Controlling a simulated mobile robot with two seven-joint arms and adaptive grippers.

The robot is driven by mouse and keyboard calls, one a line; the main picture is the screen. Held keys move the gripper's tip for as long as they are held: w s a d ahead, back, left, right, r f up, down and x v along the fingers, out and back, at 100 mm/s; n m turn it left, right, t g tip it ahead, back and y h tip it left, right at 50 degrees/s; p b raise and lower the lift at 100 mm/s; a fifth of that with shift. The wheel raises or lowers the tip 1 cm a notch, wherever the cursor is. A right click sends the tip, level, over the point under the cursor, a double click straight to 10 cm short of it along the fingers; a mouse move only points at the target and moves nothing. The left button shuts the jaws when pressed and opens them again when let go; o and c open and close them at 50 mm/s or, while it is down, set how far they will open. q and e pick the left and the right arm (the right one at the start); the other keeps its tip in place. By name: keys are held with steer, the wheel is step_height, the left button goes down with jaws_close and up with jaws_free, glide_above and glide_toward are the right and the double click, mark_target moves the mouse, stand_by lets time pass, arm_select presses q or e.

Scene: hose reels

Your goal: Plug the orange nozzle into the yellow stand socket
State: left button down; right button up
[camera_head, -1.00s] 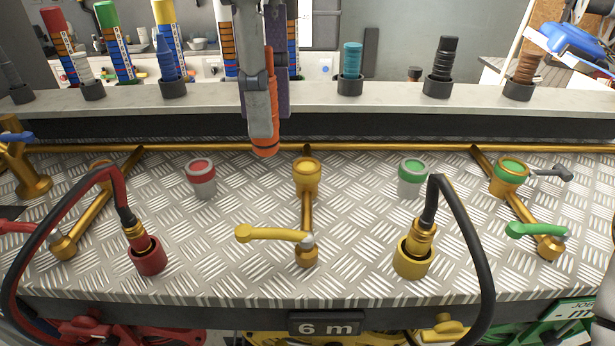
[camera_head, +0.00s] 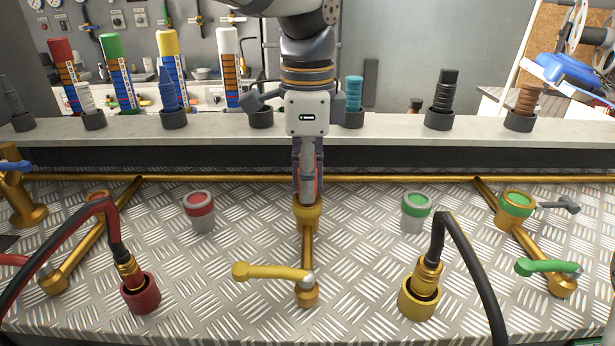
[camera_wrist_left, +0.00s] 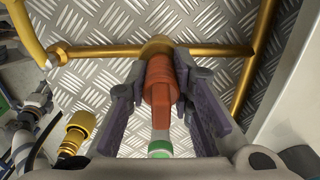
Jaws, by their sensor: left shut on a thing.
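The orange nozzle (camera_wrist_left: 161,82) is between the fingers of my left gripper (camera_wrist_left: 163,95) in the left wrist view. In the head view my left gripper (camera_head: 307,185) points down, directly above the yellow stand socket (camera_head: 307,213) at the middle of the bench, and hides nearly all of the nozzle. The nozzle's far end meets the gold socket (camera_wrist_left: 157,46) in the left wrist view; how deep it sits cannot be told. My right gripper is not in view.
A yellow valve lever (camera_head: 270,272) lies in front of the socket. Red-ringed (camera_head: 200,206) and green-ringed (camera_head: 416,207) sockets stand at either side. Hoses plug into a red holder (camera_head: 141,294) and a yellow holder (camera_head: 419,299). A ledge (camera_head: 400,128) with several nozzles runs behind.

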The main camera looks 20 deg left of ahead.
arm_select(q)
steer(key=c, duration=1.4)
jaws_free()
step_height(320, 180, up, 12)
steer(key=shift+r+b, duration=0.1)
steer(key=shift+b, duration=0.2)
